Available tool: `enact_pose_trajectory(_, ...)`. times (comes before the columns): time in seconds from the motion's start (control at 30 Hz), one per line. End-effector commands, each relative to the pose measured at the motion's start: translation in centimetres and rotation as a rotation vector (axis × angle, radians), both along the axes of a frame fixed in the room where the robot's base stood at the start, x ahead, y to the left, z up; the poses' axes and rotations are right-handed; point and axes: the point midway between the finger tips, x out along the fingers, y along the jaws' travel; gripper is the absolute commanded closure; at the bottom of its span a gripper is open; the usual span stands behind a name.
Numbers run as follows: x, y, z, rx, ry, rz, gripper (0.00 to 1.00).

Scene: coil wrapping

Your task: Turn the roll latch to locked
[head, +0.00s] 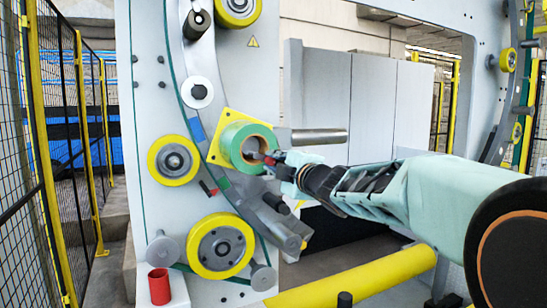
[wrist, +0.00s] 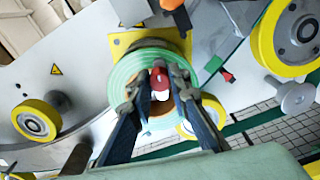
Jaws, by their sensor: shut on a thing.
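A green roll (head: 241,147) with a tan core sits on a yellow square plate (head: 216,153) on the ring of the machine. The roll also shows in the wrist view (wrist: 118,80). A red latch (wrist: 160,78) with a pale end stands at the middle of the roll, between my fingertips. My gripper (wrist: 162,88) is shut on this latch, with one dark finger on each side. In the head view my gripper (head: 274,160) reaches the roll's core from the right and partly hides the latch. I cannot tell the latch's turn position.
A grey bar (head: 318,137) sticks out right of the roll. A small red-and-black handle (head: 208,188) lies below left. A red cup-like cylinder (head: 159,286) stands low left. Yellow fencing (head: 45,150) borders the left.

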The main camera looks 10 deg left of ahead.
Motion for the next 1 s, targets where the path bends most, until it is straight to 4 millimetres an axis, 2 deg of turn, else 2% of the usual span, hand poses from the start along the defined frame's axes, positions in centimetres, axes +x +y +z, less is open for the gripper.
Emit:
enact_pose_trajectory(0.03, 0.05, -0.05, -0.58, 0.016, 0.024, -0.002, 1.00)
enact_pose_trajectory(0.37, -0.09, 0.15, -1.00, 0.104, 0.090, -0.001, 1.00)
enact_pose_trajectory(0.87, -0.14, 0.23, -1.06, 0.115, 0.098, 0.000, 1.00)
enact_pose_trajectory(0.9, -0.14, 0.23, -1.05, 0.114, 0.098, 0.000, 0.80)
enact_pose_trajectory(1.0, -0.14, 0.23, -0.97, 0.115, 0.097, 0.000, 0.69)
